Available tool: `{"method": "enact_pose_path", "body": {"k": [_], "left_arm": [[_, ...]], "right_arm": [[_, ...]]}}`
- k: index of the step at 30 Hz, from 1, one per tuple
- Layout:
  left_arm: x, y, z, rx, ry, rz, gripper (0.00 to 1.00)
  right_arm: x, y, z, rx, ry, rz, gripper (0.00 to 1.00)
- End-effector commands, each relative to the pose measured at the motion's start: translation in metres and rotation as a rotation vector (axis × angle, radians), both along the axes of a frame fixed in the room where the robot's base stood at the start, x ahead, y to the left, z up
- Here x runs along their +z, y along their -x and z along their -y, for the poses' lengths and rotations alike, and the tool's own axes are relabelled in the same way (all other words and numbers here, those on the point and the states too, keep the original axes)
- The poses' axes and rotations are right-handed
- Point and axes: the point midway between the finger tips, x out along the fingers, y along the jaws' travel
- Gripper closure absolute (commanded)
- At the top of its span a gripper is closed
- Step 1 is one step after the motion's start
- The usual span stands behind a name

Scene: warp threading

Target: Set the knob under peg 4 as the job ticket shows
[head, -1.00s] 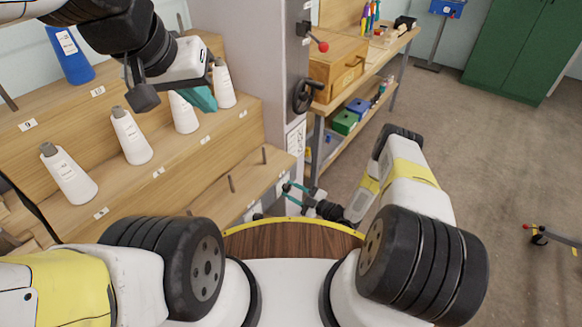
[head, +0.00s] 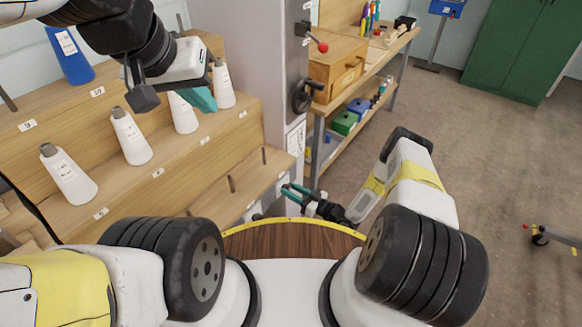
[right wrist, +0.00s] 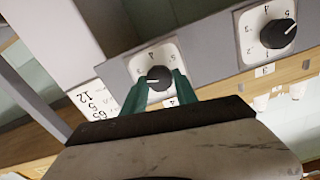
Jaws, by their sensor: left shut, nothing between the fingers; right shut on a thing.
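My right gripper (right wrist: 157,90) is shut on a black round knob (right wrist: 158,77), one teal finger on each side. The knob sits on a white dial plate (right wrist: 141,61) on the grey rail; its light pointer mark points left in the right wrist view. The fingers hide part of the scale. A label (right wrist: 170,102) by it seems to read 4. In the head view my right gripper (head: 291,191) is at the rack's lower right end. My left gripper (head: 203,98) is shut and empty by the white bottles. A white printed sheet (head: 295,138), perhaps the job ticket, hangs on the grey cabinet.
A second knob (right wrist: 277,33) on its own plate is to the right on the rail. White bottles (head: 131,137) and a blue bottle (head: 69,55) stand on the wooden steps. A handwheel (head: 303,96) juts from the cabinet.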

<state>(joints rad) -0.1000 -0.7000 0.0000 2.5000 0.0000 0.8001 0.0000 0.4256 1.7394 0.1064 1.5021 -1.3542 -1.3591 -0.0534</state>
Motion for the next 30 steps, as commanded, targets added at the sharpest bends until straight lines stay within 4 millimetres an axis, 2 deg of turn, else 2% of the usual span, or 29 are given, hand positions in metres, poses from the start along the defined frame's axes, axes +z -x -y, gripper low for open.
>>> {"method": "enact_pose_path", "body": {"k": [30], "left_arm": [[0.0000, 0.0000, 0.0000, 0.000, 0.000, 0.000, 1.00]], "right_arm": [[-0.0019, -0.0018, 0.0022, -0.001, -0.566, -0.779, 1.00]]}}
